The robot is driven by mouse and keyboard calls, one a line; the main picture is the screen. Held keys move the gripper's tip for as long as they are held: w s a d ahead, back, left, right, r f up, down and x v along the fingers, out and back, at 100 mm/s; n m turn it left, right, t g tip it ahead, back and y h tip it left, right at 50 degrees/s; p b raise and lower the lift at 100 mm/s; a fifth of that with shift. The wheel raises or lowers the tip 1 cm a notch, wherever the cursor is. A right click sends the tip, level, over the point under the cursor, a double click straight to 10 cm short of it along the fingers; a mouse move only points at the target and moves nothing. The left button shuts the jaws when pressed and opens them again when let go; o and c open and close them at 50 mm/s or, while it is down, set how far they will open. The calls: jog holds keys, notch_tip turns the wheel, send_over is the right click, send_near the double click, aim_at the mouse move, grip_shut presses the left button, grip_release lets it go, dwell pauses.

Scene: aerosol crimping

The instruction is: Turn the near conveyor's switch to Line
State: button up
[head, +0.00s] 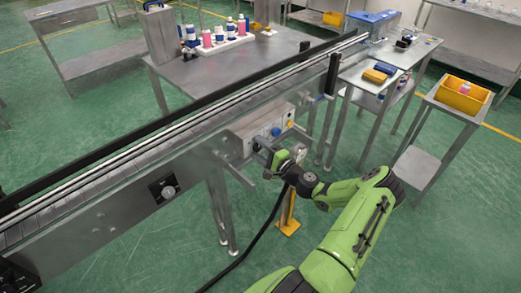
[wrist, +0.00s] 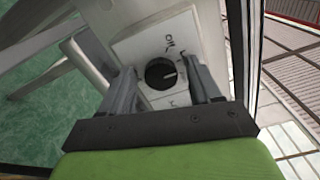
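The switch is a round black knob (wrist: 160,73) with a white pointer mark, on a pale panel (wrist: 140,48) in the wrist view. The pointer points to the right in that picture. A label that looks like "Off" stands above the knob; other lettering at the lower right is partly hidden by a finger. My gripper (wrist: 162,88) is open, with one grey finger on each side of the knob and gaps between. In the head view my gripper (head: 271,154) is at the side of the near conveyor (head: 120,205), just below a control box (head: 258,128); the knob is hidden there.
The control box carries a blue button (head: 276,131). Another dial plate (head: 163,188) is on the conveyor's side, further left. A yellow post (head: 288,213) stands below my gripper. Side tables with a yellow bin (head: 462,94) stand at the right.

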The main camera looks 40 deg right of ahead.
jog(key=shift+s, duration=0.1)
jog(key=s+p, duration=0.1)
jog(key=s, duration=1.4)
jog(key=shift+s+d, duration=0.2)
jog(key=shift+s, duration=0.1)
